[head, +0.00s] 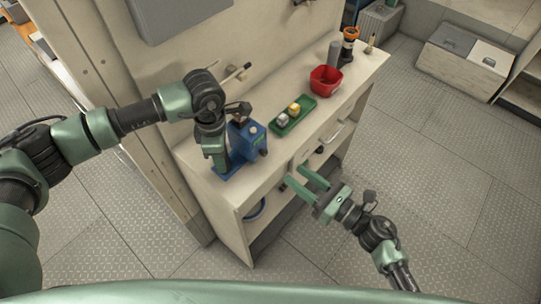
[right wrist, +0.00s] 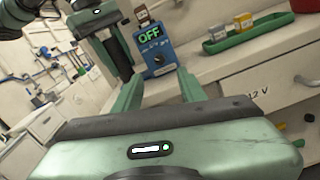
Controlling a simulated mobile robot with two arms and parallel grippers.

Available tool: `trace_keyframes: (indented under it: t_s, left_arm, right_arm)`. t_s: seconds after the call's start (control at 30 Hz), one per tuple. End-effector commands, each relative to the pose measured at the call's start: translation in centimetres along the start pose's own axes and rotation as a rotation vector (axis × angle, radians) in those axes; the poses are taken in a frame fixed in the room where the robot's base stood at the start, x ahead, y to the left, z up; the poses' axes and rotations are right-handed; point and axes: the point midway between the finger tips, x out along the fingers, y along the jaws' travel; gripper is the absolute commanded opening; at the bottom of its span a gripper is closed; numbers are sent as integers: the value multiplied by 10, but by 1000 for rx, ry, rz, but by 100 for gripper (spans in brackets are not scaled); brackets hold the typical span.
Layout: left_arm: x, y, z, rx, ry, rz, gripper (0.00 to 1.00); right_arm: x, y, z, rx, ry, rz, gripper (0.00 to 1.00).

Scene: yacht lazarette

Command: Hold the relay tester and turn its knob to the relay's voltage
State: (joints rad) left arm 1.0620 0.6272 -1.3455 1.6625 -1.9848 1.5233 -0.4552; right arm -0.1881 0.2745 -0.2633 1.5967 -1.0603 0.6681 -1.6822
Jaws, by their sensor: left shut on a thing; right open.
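The blue relay tester (head: 247,140) stands on the bench top near its front left. In the right wrist view the tester (right wrist: 154,56) faces me. Its display (right wrist: 150,35) reads OFF in green, and a knob (right wrist: 158,59) sits below. A small brown block (right wrist: 141,14) with a pale label is at its top; I cannot read the label. My left gripper (head: 222,160) is shut on the tester from the left, its fingertips partly hidden. My right gripper (head: 296,174) is open and empty, off the bench's front edge, its fingers pointing toward the tester and apart from it.
A green tray (head: 283,131) with a grey and a yellow block lies right of the tester. A drawer handle (head: 333,132) sticks out.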

Motion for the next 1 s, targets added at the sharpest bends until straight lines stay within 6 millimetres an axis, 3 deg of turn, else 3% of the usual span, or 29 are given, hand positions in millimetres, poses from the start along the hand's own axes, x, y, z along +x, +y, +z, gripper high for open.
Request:
trace_keyframes:
  t_s: [0.3,0.5,0.93,1.0]
  left_arm:
    - [-1,1,0,0,-2,2,0]
    - [-1,1,0,0,-2,2,0]
    - [-1,1,1,0,-2,2,0]
    - [-1,1,1,0,-2,2,0]
  right_arm:
    - [66,1,2,2,-4,2,41]
    - [93,0,1,3,-3,1,41]
    - [102,1,1,2,-1,1,41]
    - [102,1,1,2,-1,1,22]
